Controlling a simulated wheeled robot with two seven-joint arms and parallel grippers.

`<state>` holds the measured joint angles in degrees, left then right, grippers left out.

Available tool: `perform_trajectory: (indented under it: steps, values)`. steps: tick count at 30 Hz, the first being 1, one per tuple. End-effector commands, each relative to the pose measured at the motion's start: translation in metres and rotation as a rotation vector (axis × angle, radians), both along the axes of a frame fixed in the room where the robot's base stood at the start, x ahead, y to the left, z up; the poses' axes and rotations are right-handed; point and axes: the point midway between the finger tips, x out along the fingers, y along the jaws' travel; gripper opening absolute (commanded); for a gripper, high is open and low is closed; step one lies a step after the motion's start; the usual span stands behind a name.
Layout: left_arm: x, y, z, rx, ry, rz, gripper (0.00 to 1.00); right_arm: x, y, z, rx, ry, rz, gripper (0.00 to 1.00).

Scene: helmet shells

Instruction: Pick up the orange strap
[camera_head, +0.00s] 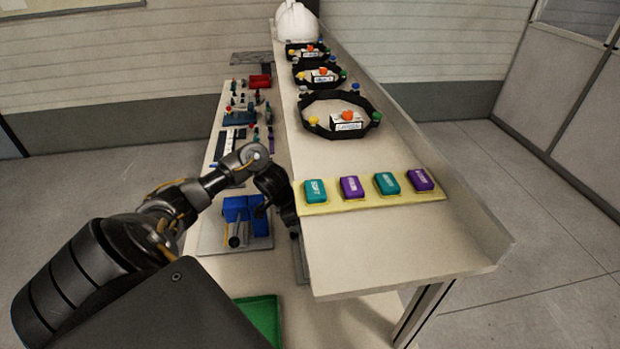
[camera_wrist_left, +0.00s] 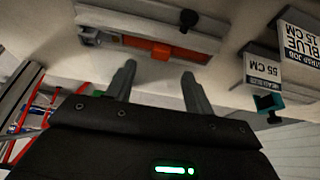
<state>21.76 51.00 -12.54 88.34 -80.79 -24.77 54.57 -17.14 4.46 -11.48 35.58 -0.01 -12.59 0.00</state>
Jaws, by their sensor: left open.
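The orange strap (camera_wrist_left: 178,51) shows in the left wrist view as a flat orange strip along a grey metal holder (camera_wrist_left: 120,19), with a brighter orange block (camera_wrist_left: 161,52) at its edge. My left gripper (camera_wrist_left: 158,75) is open, and its two fingers point toward the strap with a visible gap between them. Nothing is between the fingers. In the head view my left gripper (camera_head: 277,200) is a dark shape beside the raised shelf's left edge, and the strap cannot be made out there. My right gripper is not in view.
The raised shelf (camera_head: 400,250) carries teal and purple blocks (camera_head: 351,187) and black rings (camera_head: 306,106). Labelled signs (camera_wrist_left: 299,42) and a teal clip (camera_wrist_left: 270,103) are right of my fingers.

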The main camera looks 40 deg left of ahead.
Motion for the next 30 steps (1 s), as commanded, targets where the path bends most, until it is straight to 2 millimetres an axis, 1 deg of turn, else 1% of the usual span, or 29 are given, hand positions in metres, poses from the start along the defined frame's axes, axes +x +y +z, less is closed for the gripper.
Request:
perform_trajectory:
  steps: [3,8,10,15,18,20,28,29,30]
  values:
    - [0.003,-0.002,-0.009,0.001,0.0,0.001,0.53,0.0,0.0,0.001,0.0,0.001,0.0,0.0]
    - [0.003,-0.003,-0.011,0.001,0.0,0.0,0.53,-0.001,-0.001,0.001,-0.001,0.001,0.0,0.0]
    - [0.005,-0.005,-0.015,0.0,0.002,0.001,0.53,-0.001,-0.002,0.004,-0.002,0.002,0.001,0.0]
    - [0.014,-0.011,-0.038,-0.002,0.004,0.002,0.53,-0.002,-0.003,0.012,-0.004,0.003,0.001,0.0]
    - [0.018,-0.013,-0.051,0.0,0.001,0.002,0.53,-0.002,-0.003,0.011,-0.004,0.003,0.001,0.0]
    - [0.02,-0.014,-0.055,0.0,0.001,0.001,0.53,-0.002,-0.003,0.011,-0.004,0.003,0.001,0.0]
    - [0.021,-0.014,-0.058,0.002,-0.001,0.0,0.53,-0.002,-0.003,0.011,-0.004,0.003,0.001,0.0]
    - [0.021,-0.014,-0.058,0.003,-0.001,-0.001,0.5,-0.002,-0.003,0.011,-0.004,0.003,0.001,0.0]
    - [0.021,-0.014,-0.058,0.003,-0.001,-0.001,0.45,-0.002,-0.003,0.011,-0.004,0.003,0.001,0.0]
